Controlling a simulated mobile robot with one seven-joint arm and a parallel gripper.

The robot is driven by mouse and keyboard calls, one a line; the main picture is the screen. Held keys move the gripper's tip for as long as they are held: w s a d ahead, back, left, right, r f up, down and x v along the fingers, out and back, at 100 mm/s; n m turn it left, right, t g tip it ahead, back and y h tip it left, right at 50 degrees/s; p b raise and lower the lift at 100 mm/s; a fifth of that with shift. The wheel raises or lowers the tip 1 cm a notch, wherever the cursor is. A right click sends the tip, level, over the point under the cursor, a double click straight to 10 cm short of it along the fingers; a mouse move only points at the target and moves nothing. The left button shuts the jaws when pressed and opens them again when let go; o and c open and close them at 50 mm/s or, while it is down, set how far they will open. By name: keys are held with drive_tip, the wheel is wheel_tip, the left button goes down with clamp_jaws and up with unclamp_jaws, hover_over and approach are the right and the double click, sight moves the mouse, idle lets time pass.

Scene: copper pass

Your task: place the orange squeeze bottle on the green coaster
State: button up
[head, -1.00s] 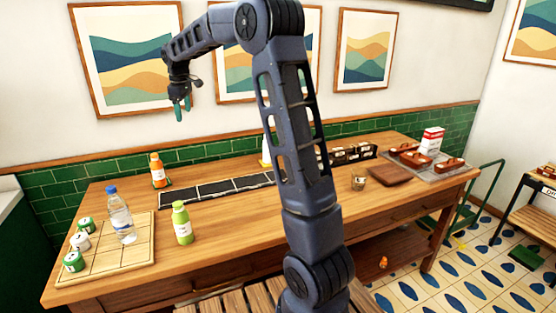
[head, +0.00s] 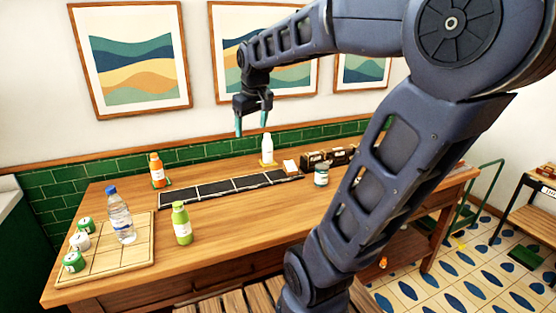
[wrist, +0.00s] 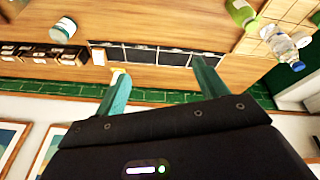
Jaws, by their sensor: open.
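The orange squeeze bottle (head: 157,172) stands upright at the back left of the table. I cannot make out the orange bottle in the wrist view.
A white bottle (head: 267,147) stands on a yellow coaster at the back. A dark segmented strip (head: 232,186), green bottle (head: 181,223), water bottle (head: 120,217), several cans on a wooden board (head: 135,255) and a white-lidded jar (head: 321,174) are also on the table. Its front middle is clear.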

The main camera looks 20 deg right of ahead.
drive_tip(key=s+d+f+m, duration=0.1)
drive_tip(key=s+f+m, duration=0.1)
drive_tip(key=s, duration=0.4)
drive_tip(key=s+d+f+m, duration=0.1)
drive_tip(key=s+d+f, duration=0.1)
drive_tip(key=s+f, duration=0.3)
drive_tip(key=shift+s+d+m+t, duration=0.25)
drive_tip(key=shift+s+m+t, duration=0.15)
drive_tip(key=shift+s, duration=0.2)
